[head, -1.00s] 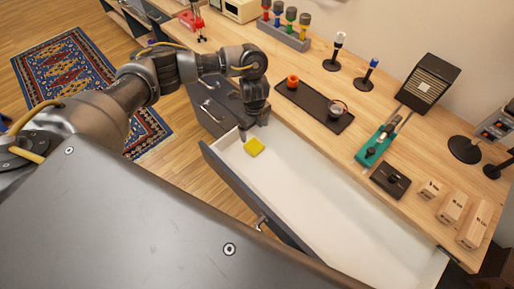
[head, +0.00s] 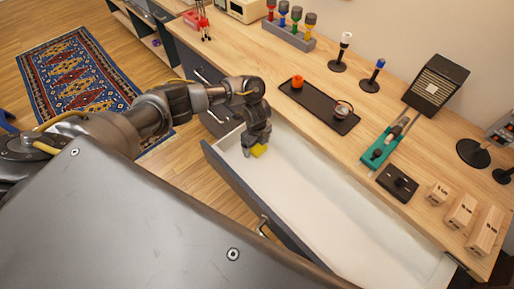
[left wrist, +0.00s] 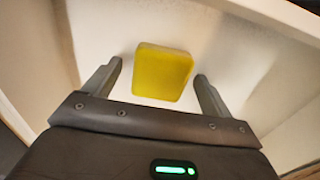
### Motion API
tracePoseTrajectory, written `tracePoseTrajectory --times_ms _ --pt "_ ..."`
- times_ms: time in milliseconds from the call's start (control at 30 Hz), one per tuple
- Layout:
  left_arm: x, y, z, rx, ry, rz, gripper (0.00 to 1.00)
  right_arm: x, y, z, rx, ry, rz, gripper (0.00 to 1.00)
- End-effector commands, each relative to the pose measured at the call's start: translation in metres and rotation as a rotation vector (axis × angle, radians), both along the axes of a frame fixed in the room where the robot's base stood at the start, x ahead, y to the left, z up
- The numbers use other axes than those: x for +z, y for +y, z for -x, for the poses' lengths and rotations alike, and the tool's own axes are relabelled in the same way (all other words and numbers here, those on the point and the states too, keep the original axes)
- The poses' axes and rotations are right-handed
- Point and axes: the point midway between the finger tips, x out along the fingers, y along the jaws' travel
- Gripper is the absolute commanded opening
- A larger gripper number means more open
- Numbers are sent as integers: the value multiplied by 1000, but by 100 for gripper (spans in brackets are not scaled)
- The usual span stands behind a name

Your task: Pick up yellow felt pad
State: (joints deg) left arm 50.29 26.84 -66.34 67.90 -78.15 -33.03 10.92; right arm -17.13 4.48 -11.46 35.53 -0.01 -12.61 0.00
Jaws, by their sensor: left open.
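The yellow felt pad (head: 259,150) lies on the white floor of the open drawer (head: 310,204), near its far left end. It is a small rounded square block. My left gripper (head: 255,150) is down inside the drawer at the pad and partly covers it in the head view. In the left wrist view the yellow felt pad (left wrist: 162,72) lies ahead of and between the two spread fingers of my left gripper (left wrist: 158,78), with gaps on both sides. The left gripper is open and empty. My right gripper is not in view.
The drawer's front panel (head: 241,191) and the wooden worktop (head: 340,147) edge border the drawer space. A black tray (head: 318,104) with an orange item stands on the worktop above. The rest of the drawer is bare.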

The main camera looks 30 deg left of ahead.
Motion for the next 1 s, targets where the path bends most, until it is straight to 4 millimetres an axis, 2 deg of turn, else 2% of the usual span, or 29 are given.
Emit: tracePoseTrajectory --times_ms 233,600,667,867,1000 --pt "-2 0 0 -1 0 0 85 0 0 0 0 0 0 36" --pt "-2 0 0 -1 -1 0 37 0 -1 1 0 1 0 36" --pt "-2 0 0 -1 -1 0 33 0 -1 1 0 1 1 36" --pt "0 0 -1 -1 -2 1 33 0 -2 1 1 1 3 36" --pt "18 0 -2 -2 -4 1 33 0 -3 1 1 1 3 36"
